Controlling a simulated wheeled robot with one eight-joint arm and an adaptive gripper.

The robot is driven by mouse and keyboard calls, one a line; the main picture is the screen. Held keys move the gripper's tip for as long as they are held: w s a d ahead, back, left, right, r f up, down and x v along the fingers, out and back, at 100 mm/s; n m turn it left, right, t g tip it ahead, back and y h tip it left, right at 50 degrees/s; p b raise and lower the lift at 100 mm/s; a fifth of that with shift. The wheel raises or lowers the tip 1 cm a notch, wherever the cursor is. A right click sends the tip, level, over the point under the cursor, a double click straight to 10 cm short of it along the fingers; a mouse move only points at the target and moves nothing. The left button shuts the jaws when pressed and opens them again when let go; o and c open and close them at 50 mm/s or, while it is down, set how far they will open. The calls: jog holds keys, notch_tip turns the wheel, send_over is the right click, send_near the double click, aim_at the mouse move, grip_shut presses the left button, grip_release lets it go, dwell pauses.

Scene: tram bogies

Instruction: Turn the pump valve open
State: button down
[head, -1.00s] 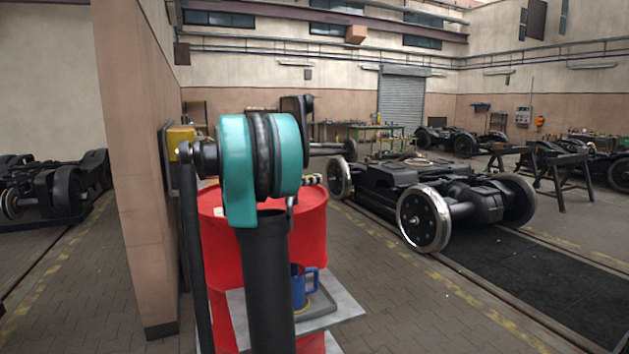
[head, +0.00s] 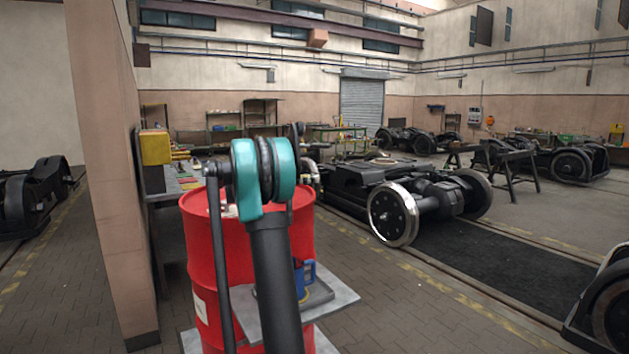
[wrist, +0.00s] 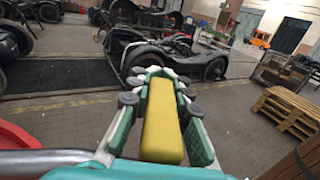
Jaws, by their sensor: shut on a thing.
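A red drum (head: 203,270) stands in front of me, partly covered by my own teal and black arm. In the wrist view, my gripper (wrist: 163,88) has its two teal fingers against either side of a yellow bar-like handle (wrist: 162,125). The handle runs lengthwise between the fingers. The drum's red edge (wrist: 18,136) shows at lower left there, with a grey pipe (wrist: 45,160) over it. My fingertips are not clear in the head view. The valve body and the angle of its handle cannot be told.
A blue mug (head: 308,273) stands on a grey plate (head: 335,301) beside the drum. A wall end with a yellow box (head: 155,147) is close on the left. A wheeled bogie (head: 393,213) stands right, with floor between. The wrist view shows wooden pallets (wrist: 290,110).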

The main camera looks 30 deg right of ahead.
jog(key=shift+s+a, duration=0.1)
dwell(0.4)
jog(key=c, duration=1.4)
grip_release()
jog(key=shift+o, duration=0.2)
jog(key=v, duration=0.7)
jog(key=shift+w+a, duration=0.15)
jog(key=shift+w, duration=0.05)
